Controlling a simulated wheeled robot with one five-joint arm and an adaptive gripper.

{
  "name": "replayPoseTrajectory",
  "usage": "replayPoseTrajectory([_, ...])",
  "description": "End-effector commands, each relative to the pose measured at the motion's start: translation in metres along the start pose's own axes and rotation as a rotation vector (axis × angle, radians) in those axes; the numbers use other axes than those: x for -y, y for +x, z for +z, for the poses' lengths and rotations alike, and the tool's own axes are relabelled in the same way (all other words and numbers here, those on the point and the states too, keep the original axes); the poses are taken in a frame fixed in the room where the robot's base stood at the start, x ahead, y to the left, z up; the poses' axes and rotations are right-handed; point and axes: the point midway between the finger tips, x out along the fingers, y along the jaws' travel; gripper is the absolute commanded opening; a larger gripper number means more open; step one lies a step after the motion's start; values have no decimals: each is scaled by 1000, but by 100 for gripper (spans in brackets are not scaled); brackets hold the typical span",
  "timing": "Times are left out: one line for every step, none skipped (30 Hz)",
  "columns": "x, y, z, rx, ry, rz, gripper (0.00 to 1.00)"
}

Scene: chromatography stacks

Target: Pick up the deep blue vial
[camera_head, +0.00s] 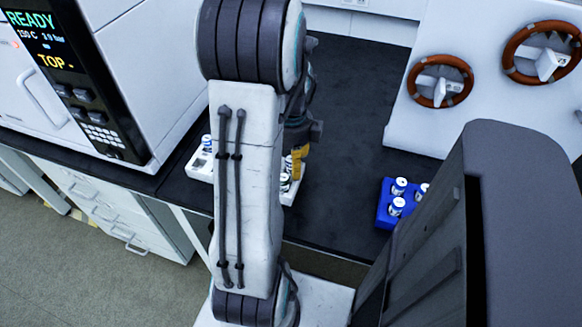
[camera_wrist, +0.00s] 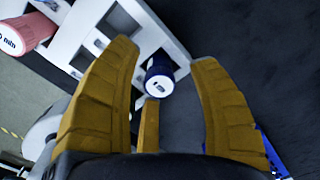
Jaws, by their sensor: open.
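A deep blue vial (camera_wrist: 158,66) with a pale round end marked by a dark print shows in the wrist view, at the edge of a white rack (camera_wrist: 124,30). My gripper (camera_wrist: 164,58) is open, its yellow fingers spread to the left and right of the vial, with a third finger below it. I see dark gaps between fingers and vial. In the head view my gripper (camera_head: 299,160) is over the right end of the white rack (camera_head: 290,197), mostly behind my arm. My arm hides the rack's middle and whatever stands there.
A pink vial (camera_wrist: 22,32) lies toward the left in the wrist view. A blue rack (camera_head: 385,206) with several white-capped vials stands right on the dark bench (camera_head: 345,110). A white instrument (camera_head: 150,75) stands left, and a white panel with orange-rimmed wheels (camera_head: 440,81) behind.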

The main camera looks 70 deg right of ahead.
Motion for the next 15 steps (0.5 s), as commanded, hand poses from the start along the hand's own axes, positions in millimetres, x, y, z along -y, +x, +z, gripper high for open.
replayPoseTrajectory([0, 0, 0, 0, 0, 0, 55])
replayPoseTrajectory([0, 0, 0, 0, 0, 0, 55])
replayPoseTrajectory([0, 0, 0, 0, 0, 0, 55])
replayPoseTrajectory([0, 0, 0, 0, 0, 0, 55])
replayPoseTrajectory([0, 0, 0, 0, 0, 0, 55])
replayPoseTrajectory([0, 0, 0, 0, 0, 0, 56])
replayPoseTrajectory([0, 0, 0, 0, 0, 0, 54])
replayPoseTrajectory([0, 0, 0, 0, 0, 0, 51])
replayPoseTrajectory([0, 0, 0, 0, 0, 0, 48])
replayPoseTrajectory([0, 0, 0, 0, 0, 0, 45])
replayPoseTrajectory([0, 0, 0, 0, 0, 0, 42])
replayPoseTrajectory([0, 0, 0, 0, 0, 0, 39])
replayPoseTrajectory([0, 0, 0, 0, 0, 0, 36])
replayPoseTrajectory([0, 0, 0, 0, 0, 0, 33])
replayPoseTrajectory([0, 0, 0, 0, 0, 0, 30])
